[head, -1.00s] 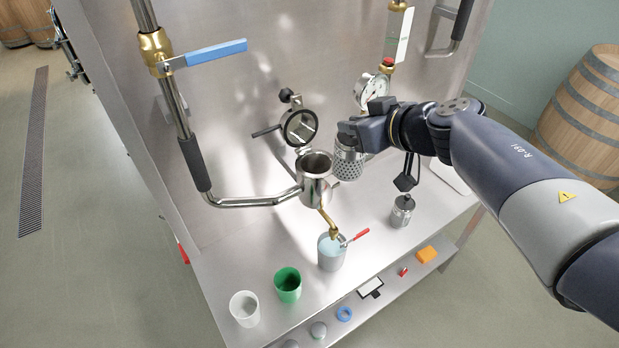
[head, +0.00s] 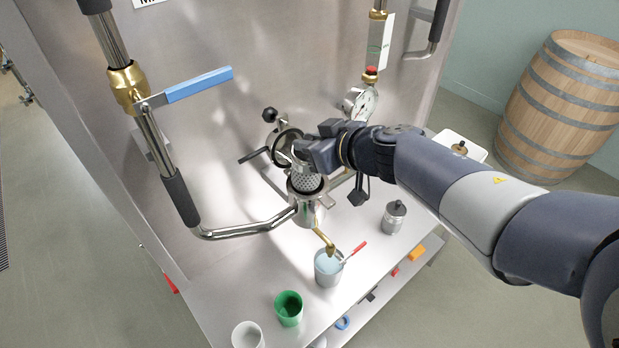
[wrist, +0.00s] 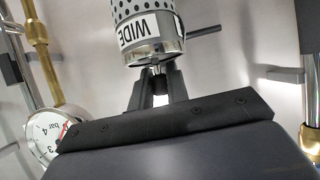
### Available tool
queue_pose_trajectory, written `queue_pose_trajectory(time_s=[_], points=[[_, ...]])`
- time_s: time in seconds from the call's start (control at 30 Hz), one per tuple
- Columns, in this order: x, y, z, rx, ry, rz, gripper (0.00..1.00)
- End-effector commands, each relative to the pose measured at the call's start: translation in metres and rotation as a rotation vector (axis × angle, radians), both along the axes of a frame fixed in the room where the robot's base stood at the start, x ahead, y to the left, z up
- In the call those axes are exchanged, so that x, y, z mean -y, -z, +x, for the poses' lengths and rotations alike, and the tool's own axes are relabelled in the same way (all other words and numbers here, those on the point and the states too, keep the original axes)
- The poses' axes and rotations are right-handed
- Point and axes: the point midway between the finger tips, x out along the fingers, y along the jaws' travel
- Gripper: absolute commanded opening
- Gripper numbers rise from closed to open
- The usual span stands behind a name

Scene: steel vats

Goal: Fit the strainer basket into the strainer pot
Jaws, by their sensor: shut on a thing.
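The strainer basket (head: 308,182) is a perforated metal cylinder. My gripper (head: 300,152) is shut on its top end and holds it upright over the strainer pot. The strainer pot (head: 305,209) is a steel cup on the pipe, with a brass spout below. The basket's lower end is at the pot's mouth; I cannot tell how far inside it is. The pot's round hinged lid (head: 286,147) stands open behind, partly hidden by my gripper.
A cup of bluish liquid (head: 327,268) stands under the spout, by a red-handled valve. A green cup (head: 289,308) and a white cup (head: 248,336) stand at the front left. A metal canister (head: 394,217) is at the right. A pressure gauge (head: 362,103) is behind my arm.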

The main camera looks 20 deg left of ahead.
Motion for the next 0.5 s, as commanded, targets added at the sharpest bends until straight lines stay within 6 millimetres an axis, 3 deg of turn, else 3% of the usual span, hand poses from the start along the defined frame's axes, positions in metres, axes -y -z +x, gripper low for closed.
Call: queue_pose_trajectory(time_s=[0.03, 0.27, 0.5], points=[[0.003, 0.042, -0.004, -0.026, -0.007, -0.038, 0.0], [0.003, 0.062, -0.004, -0.02, -0.009, -0.044, 0.0], [0.002, 0.1, -0.004, -0.02, -0.009, -0.044, 0.0]])
